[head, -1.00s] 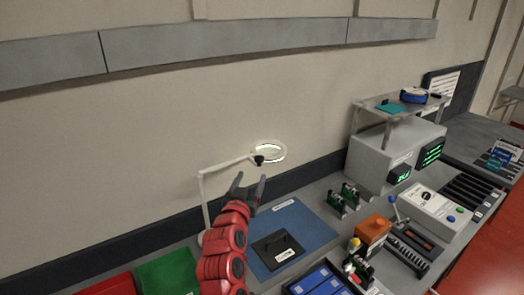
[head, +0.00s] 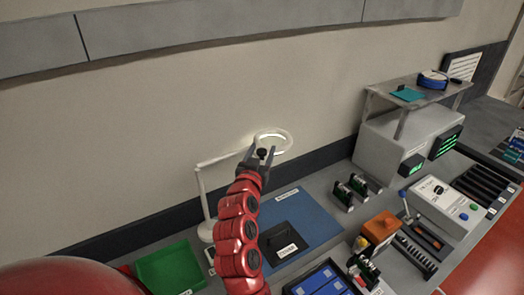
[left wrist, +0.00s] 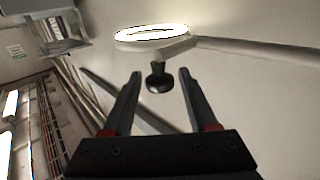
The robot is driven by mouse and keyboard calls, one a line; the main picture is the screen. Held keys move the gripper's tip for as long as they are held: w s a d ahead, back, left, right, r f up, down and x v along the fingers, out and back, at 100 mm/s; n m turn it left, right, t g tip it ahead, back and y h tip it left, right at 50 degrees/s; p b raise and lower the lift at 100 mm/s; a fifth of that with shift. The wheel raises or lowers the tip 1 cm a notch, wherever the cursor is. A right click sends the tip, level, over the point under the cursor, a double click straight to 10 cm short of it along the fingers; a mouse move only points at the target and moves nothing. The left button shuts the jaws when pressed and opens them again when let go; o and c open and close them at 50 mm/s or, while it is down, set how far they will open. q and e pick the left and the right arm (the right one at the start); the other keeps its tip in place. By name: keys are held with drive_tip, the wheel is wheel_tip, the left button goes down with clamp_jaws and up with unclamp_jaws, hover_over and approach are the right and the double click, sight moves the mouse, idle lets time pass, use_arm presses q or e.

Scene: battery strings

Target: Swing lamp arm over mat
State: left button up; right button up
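The lamp is white, with a thin post and arm (head: 220,160) and a lit ring head (head: 273,143) in front of the wall. A dark knob (head: 262,153) hangs under the ring head. My left gripper (head: 258,156) is open, with its fingers on either side of the knob in the head view. In the left wrist view the knob (left wrist: 159,78) shows between and just beyond the open fingertips (left wrist: 160,76), apart from both. The blue mat (head: 305,216) lies on the bench to the right of the lamp base. My right gripper is not in view.
A black plate (head: 283,238) lies on the mat. A green tray (head: 170,268) sits left of my arm. Blue bins (head: 322,285), an orange block (head: 381,226) and a grey machine (head: 385,150) stand to the right.

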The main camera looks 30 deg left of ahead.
use_arm(q)
drive_tip(key=shift+w, duration=0.1)
clamp_jaws()
idle(1.1)
